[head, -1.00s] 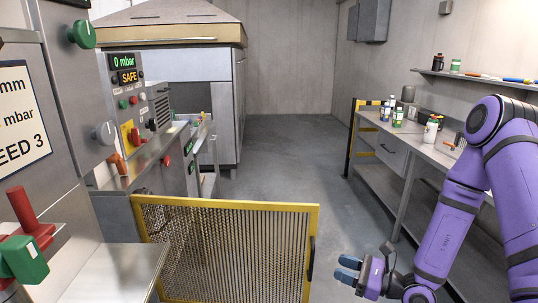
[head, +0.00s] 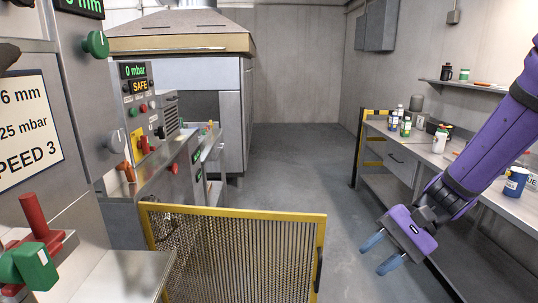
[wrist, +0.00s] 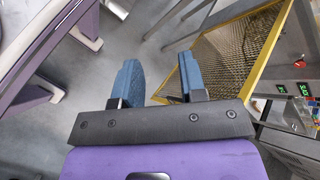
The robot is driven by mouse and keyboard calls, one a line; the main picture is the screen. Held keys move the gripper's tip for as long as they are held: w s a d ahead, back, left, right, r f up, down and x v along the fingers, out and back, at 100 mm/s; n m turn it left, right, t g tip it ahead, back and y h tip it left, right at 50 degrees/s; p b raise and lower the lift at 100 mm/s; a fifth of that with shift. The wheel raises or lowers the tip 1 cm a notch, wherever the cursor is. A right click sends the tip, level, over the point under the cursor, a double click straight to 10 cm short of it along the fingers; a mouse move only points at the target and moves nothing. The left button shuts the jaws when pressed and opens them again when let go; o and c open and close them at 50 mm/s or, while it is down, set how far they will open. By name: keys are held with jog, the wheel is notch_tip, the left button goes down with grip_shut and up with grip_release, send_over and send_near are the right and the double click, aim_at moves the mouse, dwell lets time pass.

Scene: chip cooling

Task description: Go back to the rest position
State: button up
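My gripper (head: 382,255) is on the purple arm at the right in the head view. Its two blue fingers are apart with nothing between them, over the grey floor. In the wrist view my gripper (wrist: 158,82) also shows open and empty, with floor beyond the fingers.
A yellow-framed mesh gate (head: 240,217) stands low in front, to the left of my gripper. Machines with a control panel (head: 135,85) line the left. A workbench (head: 405,143) with bottles and a blue container (head: 515,183) runs along the right. The floor (head: 290,160) between is clear.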

jog(key=s+d+r+n+t+h, duration=0.3)
jog(key=s+d+r+t+h, duration=0.1)
jog(key=r, duration=0.3)
jog(key=s+d+r+n+t+h, duration=0.3)
jog(key=s+d+r+t+h, duration=0.1)
jog(key=s+d+r+h, duration=0.2)
notch_tip(320, 180, up, 2)
jog(key=shift+s+r+h, duration=0.25)
jog(key=shift+s+h, duration=0.05)
jog(key=shift+s, duration=0.15)
